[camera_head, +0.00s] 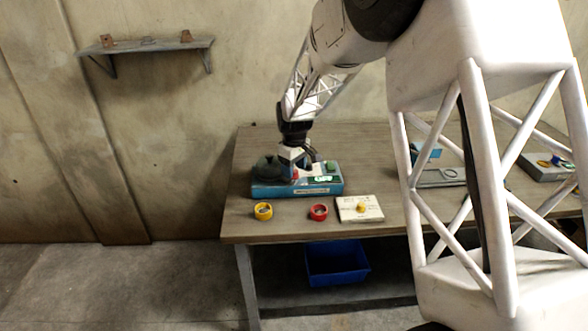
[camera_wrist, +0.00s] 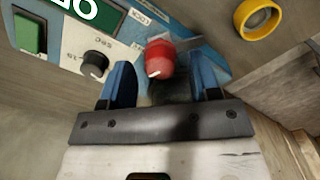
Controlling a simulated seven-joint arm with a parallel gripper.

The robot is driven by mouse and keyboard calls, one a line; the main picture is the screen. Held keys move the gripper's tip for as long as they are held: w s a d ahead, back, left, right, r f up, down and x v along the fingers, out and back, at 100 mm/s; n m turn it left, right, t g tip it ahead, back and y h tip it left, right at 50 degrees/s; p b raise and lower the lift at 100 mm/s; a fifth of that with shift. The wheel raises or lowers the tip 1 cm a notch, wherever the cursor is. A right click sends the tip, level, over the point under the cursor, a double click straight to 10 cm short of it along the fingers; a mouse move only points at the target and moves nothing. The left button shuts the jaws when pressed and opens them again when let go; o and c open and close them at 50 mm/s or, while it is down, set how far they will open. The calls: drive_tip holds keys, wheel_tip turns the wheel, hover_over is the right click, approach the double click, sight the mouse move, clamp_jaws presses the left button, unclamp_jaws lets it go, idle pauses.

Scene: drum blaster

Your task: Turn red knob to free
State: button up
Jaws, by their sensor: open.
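The red knob (camera_wrist: 160,60) sits on the blue-and-white panel of the device (camera_head: 270,190). A pale mark shows on its lower left side in the wrist view. Printing that seems to read "LOCK" is beside it; I cannot make out a "free" label. My gripper (camera_wrist: 162,82) is open, with one blue finger on each side of the knob in the picture. No contact is visible, and I cannot tell the depth between fingertips and knob.
A black knob (camera_wrist: 95,64), a green button (camera_wrist: 30,35) and a lit display (camera_wrist: 82,8) share the panel.

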sight(295, 171)
drive_tip(key=shift+r, duration=3.65)
drive_tip(key=shift+s+d+r, duration=0.15)
drive_tip(key=shift+s+r, duration=0.1)
drive_tip(key=s+d+r+m+t, duration=0.15)
drive_tip(key=s+d+r, duration=0.3)
drive_tip(key=s, duration=0.65)
drive_tip(key=s+d+r+m, duration=0.3)
drive_tip(key=s+r, duration=0.3)
drive_tip(key=s, duration=0.5)
drive_tip(key=s+d+m, duration=0.2)
drive_tip(key=s, duration=1)
drive_tip(key=s+d+f+m+t, duration=0.1)
drive_tip(key=s+d+m, duration=0.1)
drive_tip(key=s, duration=1)
drive_tip(key=shift+d+f+m, duration=0.15)
drive_tip(key=shift+f+m, duration=0.1)
drive_tip(key=shift+m, duration=0.2)
